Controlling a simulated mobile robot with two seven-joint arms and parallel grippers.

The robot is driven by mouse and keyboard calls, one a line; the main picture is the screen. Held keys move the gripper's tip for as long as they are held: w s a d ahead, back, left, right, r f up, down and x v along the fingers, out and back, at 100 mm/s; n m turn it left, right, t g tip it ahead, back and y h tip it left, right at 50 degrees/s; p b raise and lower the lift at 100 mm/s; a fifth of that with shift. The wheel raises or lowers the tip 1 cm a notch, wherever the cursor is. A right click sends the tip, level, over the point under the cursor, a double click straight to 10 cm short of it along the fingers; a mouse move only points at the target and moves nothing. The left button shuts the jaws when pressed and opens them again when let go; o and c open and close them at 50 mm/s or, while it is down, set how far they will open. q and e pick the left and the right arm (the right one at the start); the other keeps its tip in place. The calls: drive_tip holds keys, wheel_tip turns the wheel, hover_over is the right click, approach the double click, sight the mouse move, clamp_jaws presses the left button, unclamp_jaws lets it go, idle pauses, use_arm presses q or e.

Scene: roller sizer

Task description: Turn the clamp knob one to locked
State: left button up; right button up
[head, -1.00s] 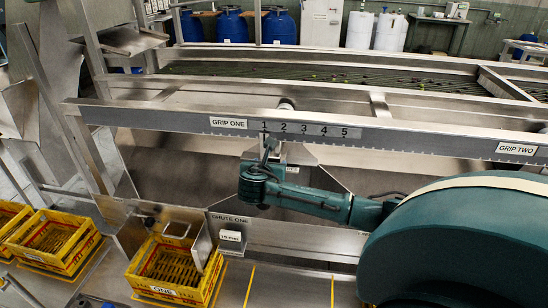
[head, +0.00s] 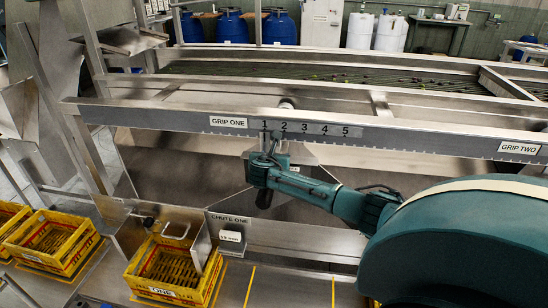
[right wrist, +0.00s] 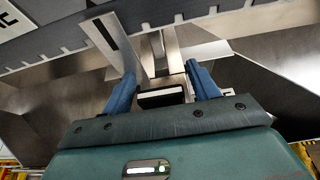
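The clamp knob one (right wrist: 160,97) shows in the right wrist view as a small block with a dark, pale-edged face on a metal bracket. My right gripper (right wrist: 163,88) is open, with one blue finger on either side of the block; I cannot tell whether either touches it. In the head view my right gripper (head: 268,150) is just under the rail marked GRIP ONE (head: 228,122), below the 1 and 2 of the number scale (head: 305,129). The arm hides the knob there. A small label behind the wrist is mostly covered. My left gripper is out of view.
The long metal rail (head: 400,137) runs across above the gripper, with a GRIP TWO label (head: 517,148) at right. A CHUTE ONE panel (head: 230,219) and a yellow crate (head: 165,291) are below left. Sloped metal plates lie behind the wrist.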

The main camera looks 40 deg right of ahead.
drive_tip(key=c, duration=0.9)
drive_tip(key=shift+o, duration=0.2)
